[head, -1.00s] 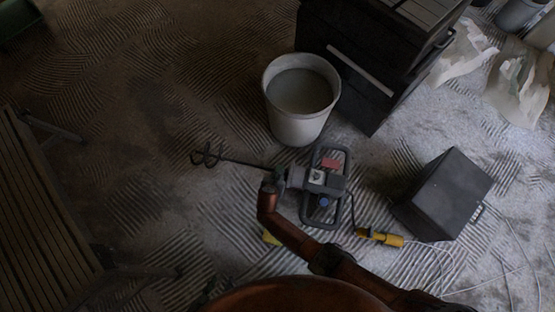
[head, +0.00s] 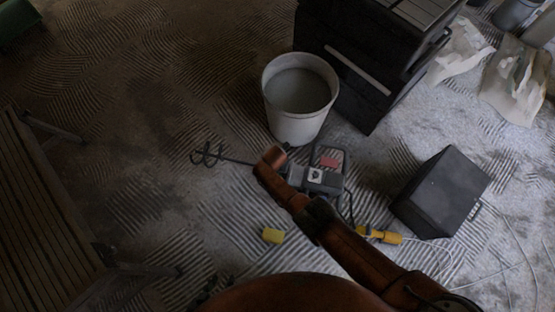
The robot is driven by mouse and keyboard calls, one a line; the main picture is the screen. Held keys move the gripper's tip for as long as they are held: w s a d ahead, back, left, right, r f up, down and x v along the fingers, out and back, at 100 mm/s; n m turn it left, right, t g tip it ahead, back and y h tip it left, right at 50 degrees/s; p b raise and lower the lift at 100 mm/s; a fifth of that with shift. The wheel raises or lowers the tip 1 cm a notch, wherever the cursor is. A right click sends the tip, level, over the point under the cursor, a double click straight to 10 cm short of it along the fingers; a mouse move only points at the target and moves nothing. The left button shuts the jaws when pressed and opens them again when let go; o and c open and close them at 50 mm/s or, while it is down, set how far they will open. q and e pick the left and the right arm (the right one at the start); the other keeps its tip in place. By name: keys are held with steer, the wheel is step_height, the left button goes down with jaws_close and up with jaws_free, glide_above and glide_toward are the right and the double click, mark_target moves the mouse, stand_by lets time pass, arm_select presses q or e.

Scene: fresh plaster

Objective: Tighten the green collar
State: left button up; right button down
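A hand mixer (head: 328,181) with a grey body and dark frame handle lies on the floor. Its shaft runs left to a spiral paddle (head: 207,154). I cannot make out a green collar; my orange-brown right arm covers where the shaft meets the body. My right arm comes in from the lower right and ends over that joint; its gripper is mostly hidden there, and its fingers cannot be made out. A small dark part, perhaps my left gripper (head: 208,287), shows at the bottom edge; its opening is unclear.
A bucket of grey mix (head: 300,100) stands just behind the mixer, beside a black drawer cabinet (head: 350,60). A dark box (head: 441,191), a yellow cable connector (head: 380,235) and a yellow block (head: 272,235) lie nearby. A slatted bench (head: 45,215) stands left.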

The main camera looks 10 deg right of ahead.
steer(key=shift+s+f, duration=0.1)
steer(key=c, duration=1.9)
jaws_free()
steer(key=shift+c, duration=0.2)
steer(key=shift+a+r, duration=0.45)
steer(key=shift+r, duration=0.1)
step_height(320, 180, up, 11)
steer(key=s, duration=0.1)
steer(key=shift+s, duration=0.35)
steer(key=shift+d+f, duration=0.1)
